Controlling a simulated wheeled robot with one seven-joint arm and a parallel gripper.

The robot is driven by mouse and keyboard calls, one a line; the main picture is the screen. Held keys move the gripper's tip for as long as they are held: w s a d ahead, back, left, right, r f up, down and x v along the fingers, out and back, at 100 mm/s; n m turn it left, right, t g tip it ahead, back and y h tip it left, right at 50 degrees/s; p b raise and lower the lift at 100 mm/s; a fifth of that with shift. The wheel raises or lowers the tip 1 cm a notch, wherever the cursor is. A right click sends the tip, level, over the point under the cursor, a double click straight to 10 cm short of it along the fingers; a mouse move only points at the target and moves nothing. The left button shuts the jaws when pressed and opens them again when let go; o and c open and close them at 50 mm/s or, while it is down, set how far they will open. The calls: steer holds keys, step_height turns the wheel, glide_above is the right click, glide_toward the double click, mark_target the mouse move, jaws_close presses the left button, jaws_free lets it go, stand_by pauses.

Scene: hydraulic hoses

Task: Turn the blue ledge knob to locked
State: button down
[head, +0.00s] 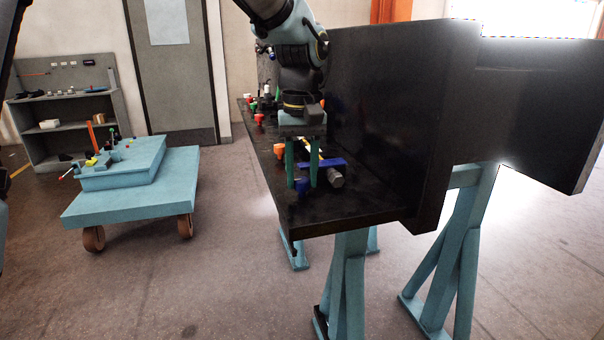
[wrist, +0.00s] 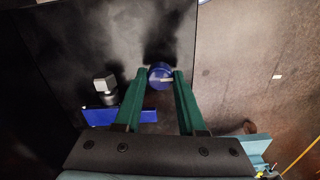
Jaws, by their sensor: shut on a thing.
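The blue knob (wrist: 160,75) is round with a pale mark on its top. In the wrist view it sits between the tips of my gripper's two green fingers (wrist: 159,80), which close on its sides. In the head view my gripper (head: 303,184) points down over the near end of the black ledge (head: 310,217), and the blue knob (head: 303,186) shows between the fingers, partly hidden. The pale mark lies roughly crosswise in the wrist view; I cannot tell which setting it stands for.
A blue bar (head: 320,164) and a grey fitting (head: 336,179) sit close beside my gripper. A tall black block (head: 385,120) rises on the right. A teal cart (head: 130,180) stands left, with open floor between.

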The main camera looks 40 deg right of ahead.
steer(key=shift+m, duration=0.3)
steer(key=m+p, duration=0.2)
steer(key=m, duration=0.2)
steer(key=shift+r+m, duration=0.1)
steer(key=shift+m, duration=0.2)
steer(key=m+p, duration=0.2)
steer(key=m, duration=0.2)
steer(key=m+p, duration=0.2)
steer(key=m, duration=0.3)
steer(key=shift+m+p, duration=0.8)
steer(key=shift+m, duration=1)
steer(key=c, duration=0.5)
jaws_free()
